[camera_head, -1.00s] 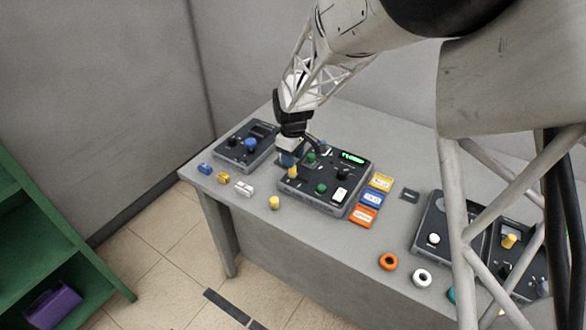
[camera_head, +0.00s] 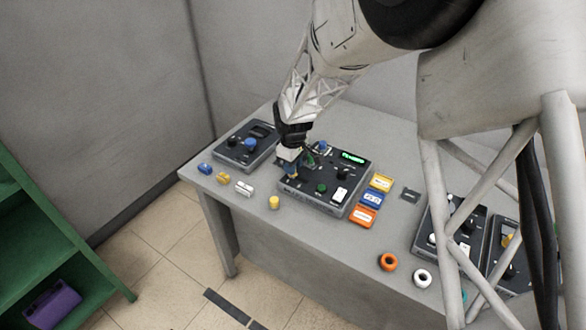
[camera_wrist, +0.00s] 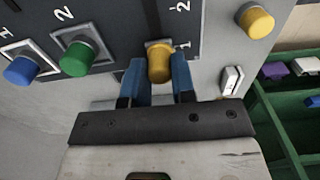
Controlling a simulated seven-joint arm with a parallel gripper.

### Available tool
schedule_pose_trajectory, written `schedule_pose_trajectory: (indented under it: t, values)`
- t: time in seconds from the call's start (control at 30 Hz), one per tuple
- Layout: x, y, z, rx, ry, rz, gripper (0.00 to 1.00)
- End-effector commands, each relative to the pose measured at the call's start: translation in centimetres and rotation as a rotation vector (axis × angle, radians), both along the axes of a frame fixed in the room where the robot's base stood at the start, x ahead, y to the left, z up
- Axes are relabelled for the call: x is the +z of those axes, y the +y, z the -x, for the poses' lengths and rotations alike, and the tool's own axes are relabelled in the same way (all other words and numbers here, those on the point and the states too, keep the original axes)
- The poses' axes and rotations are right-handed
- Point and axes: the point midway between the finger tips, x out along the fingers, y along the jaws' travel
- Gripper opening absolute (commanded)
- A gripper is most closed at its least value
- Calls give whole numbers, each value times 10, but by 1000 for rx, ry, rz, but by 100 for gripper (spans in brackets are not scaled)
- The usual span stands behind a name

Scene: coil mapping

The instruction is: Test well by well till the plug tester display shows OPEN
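The plug tester (camera_head: 300,199) is a dark box with a lit green display (camera_head: 352,157); its reading is too small to read. My gripper (camera_head: 289,170) is low at its left corner. In the wrist view, a yellow plug (camera_wrist: 160,64) stands at a well there, between my two blue fingertips (camera_wrist: 160,78). The fingers lie close on both sides; I cannot tell whether they press on it. A green plug (camera_wrist: 75,59) and a blue plug (camera_wrist: 20,70) stand in a row beside it. Another green plug (camera_head: 321,188) is on the tester's front part.
A loose yellow plug (camera_head: 274,202) stands on the table before the tester. White (camera_head: 244,189), gold (camera_head: 223,178) and blue (camera_head: 205,169) pieces lie left. Another device (camera_head: 247,149) with a blue knob is behind them. Coloured cards (camera_head: 371,199) lie right of the tester.

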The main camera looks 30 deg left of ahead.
Motion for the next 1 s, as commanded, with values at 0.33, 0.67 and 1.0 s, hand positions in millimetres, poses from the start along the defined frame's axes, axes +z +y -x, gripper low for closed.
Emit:
schedule_pose_trajectory:
  t: [0.33,0.67,1.0]
  values:
    - [0,0,0,0,0,0,7]
    - [1,-4,-1,0,-1,-1,7]
    - [1,-11,-1,0,-2,-1,7]
